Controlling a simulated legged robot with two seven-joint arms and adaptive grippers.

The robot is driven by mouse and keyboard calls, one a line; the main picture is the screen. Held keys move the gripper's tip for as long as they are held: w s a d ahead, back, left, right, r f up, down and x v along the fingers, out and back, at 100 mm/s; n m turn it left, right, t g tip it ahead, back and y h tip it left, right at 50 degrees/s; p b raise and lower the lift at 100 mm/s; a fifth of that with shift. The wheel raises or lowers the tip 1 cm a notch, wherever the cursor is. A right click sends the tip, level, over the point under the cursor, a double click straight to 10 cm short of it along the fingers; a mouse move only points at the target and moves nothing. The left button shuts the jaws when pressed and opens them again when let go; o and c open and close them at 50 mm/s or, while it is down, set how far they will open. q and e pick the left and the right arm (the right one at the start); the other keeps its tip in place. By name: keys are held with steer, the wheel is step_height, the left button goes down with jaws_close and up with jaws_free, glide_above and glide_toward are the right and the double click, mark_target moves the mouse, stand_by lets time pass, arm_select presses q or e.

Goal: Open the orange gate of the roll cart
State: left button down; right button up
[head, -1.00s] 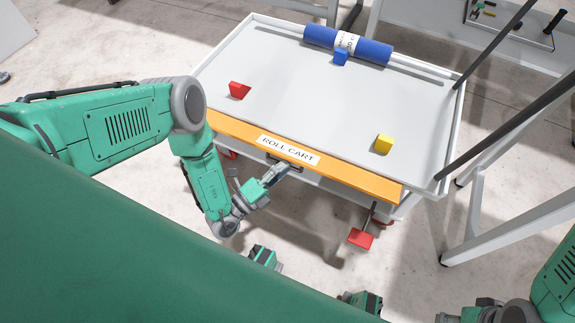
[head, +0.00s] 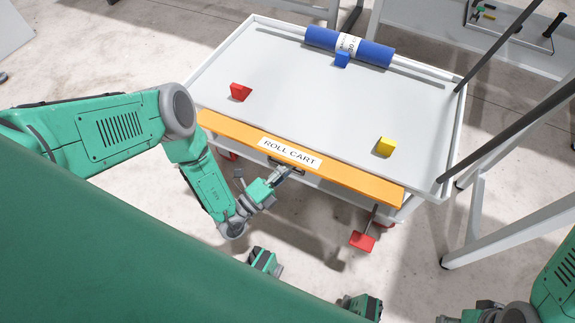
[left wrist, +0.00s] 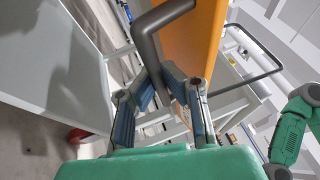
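In the left wrist view the gate (left wrist: 203,40) shows as an orange panel beside a dark bent handle (left wrist: 148,46). My left gripper (head: 284,171) is at the handle, just below the label. In the left wrist view its fingers (left wrist: 160,84) close in on both sides of the handle and appear to grip it. My right gripper (head: 458,316) is only partly visible at the bottom edge; its fingers are unclear.
The tray carries a red block (head: 240,92), a yellow block (head: 385,147), a blue block (head: 342,60) and a blue roll (head: 375,53). A red pedal (head: 362,241) sticks out low at the cart's front. Grey frame legs (head: 510,222) stand on the right.

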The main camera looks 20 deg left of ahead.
arm_select(q)
steer(key=shift+f+m+t+h, duration=0.4)
steer(key=shift+f+m+t, duration=0.1)
steer(key=shift+f, duration=0.05)
steer(key=shift+w+f+m+t+h, duration=0.35)
steer(key=shift+m+t+h, duration=0.1)
steer(key=shift+m+h, duration=0.2)
steer(key=shift+w+f+m+t+h, duration=0.3)
steer(key=shift+m+t+h, duration=0.2)
steer(key=shift+h, duration=0.25)
steer(key=shift+s+m+h, duration=0.1)
steer(key=shift+m+h, duration=0.15)
steer(key=shift+h, duration=0.05)
steer(key=c, duration=1.9)
jaws_free()
steer(key=shift+a+f, duration=0.1)
